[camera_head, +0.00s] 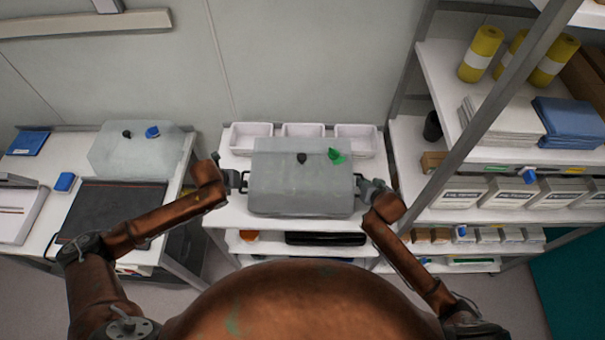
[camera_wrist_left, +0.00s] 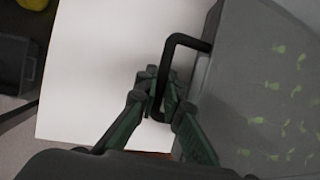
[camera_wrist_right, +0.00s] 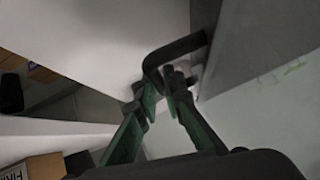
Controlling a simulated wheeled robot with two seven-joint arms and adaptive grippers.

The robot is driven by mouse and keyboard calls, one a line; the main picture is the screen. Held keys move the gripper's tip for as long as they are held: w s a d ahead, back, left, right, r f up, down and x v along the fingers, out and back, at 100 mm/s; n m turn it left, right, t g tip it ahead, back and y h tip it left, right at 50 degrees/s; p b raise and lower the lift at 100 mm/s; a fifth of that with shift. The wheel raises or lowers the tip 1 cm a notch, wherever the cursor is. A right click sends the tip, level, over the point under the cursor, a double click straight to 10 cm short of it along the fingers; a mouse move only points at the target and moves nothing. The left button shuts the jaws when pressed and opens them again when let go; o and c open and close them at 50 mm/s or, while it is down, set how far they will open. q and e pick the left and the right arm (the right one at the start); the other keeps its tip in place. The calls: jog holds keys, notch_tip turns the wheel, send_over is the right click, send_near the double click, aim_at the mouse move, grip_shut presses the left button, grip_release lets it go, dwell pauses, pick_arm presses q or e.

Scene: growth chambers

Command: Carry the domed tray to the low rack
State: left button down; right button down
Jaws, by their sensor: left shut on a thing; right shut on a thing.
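The domed tray (camera_head: 300,185) has a grey translucent dome with a black knob and a green tag on top. It is at the white rack's top shelf, in front of the white bins; I cannot tell whether it touches the shelf. Small green seedlings show through its wall in the left wrist view (camera_wrist_left: 280,110). My left gripper (camera_head: 238,181) is shut on the black handle (camera_wrist_left: 170,70) at its left side. My right gripper (camera_head: 364,184) is shut on the black handle (camera_wrist_right: 165,55) at its right side. The low rack (camera_head: 230,217) has a white top and lower shelves.
Three white bins (camera_head: 302,130) line the back of the rack top. Another domed tray (camera_head: 125,155) stands on the left table, with a dark mat (camera_head: 110,215) in front. A tall shelf (camera_head: 440,85) with boxes and yellow rolls stands close on the right.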

aim_at(245, 197)
pick_arm(q)
jog(key=shift+a+f, duration=0.1)
jog(key=shift+a, duration=0.05)
pick_arm(e)
jog(key=shift+d, duration=0.1)
